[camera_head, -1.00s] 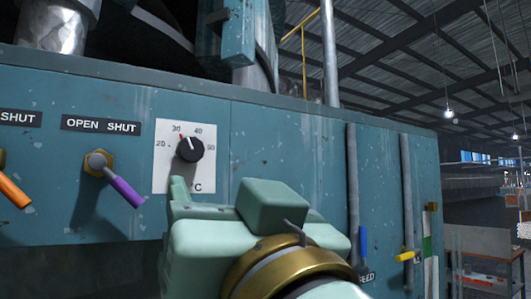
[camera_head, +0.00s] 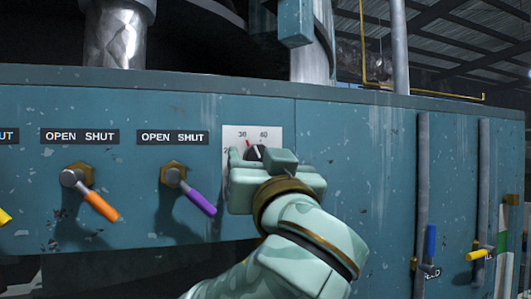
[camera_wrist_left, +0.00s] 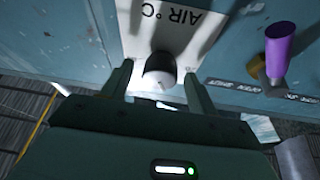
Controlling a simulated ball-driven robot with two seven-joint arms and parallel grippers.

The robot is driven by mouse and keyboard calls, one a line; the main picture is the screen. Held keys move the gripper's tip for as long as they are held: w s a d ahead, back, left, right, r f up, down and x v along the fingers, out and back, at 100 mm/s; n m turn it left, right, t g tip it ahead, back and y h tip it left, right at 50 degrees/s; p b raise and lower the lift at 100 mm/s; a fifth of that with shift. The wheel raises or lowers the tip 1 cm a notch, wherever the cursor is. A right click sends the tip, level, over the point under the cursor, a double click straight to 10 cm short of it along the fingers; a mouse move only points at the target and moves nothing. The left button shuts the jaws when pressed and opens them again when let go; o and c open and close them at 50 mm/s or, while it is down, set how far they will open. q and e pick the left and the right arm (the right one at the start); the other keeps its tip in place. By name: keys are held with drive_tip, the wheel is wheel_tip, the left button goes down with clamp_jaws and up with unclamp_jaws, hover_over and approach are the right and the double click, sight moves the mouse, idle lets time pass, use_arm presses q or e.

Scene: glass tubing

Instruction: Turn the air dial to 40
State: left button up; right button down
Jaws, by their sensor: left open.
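The air dial (camera_head: 255,152) is a dark round knob on a white scale plate (camera_head: 271,131) on the teal panel. The numbers 30 and 40 show above it, and a red mark sits near 30. My left gripper (camera_head: 250,160) is in front of the plate and hides its lower part and much of the knob. In the left wrist view, the dial (camera_wrist_left: 160,70) lies between the spread fingers of the left gripper (camera_wrist_left: 157,80), with gaps at the sides. The plate (camera_wrist_left: 165,25) there reads AIR °C upside down. My right gripper is not in view.
Left of the dial are a purple-handled valve (camera_head: 200,202) and an orange-handled valve (camera_head: 102,207), both labelled OPEN SHUT. To the right are vertical pipes with a blue handle (camera_head: 431,243) and a yellow handle (camera_head: 476,255). The panel between is clear.

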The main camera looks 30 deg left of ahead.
use_arm(q)
drive_tip(key=c, duration=1)
drive_tip(key=shift+m+t+h, duration=0.3)
drive_tip(key=shift+m, duration=0.2)
drive_tip(key=shift+s+m+t+h+b, duration=0.2)
drive_tip(key=shift+m+h, duration=0.7)
drive_tip(key=shift+m, duration=1.15)
drive_tip(key=shift+w+m+t+h+b, duration=0.2)
drive_tip(key=shift+m+h, duration=0.7)
drive_tip(key=shift+m, duration=1.1)
drive_tip(key=shift+s+m+t+h+b, duration=0.1)
drive_tip(key=shift+m+t+h, duration=0.2)
drive_tip(key=shift+m+h, duration=1.2)
drive_tip(key=shift+m+y, duration=0.5)
drive_tip(key=shift+m, duration=0.25)
drive_tip(key=o, duration=1)
drive_tip(key=shift+r, duration=0.1)
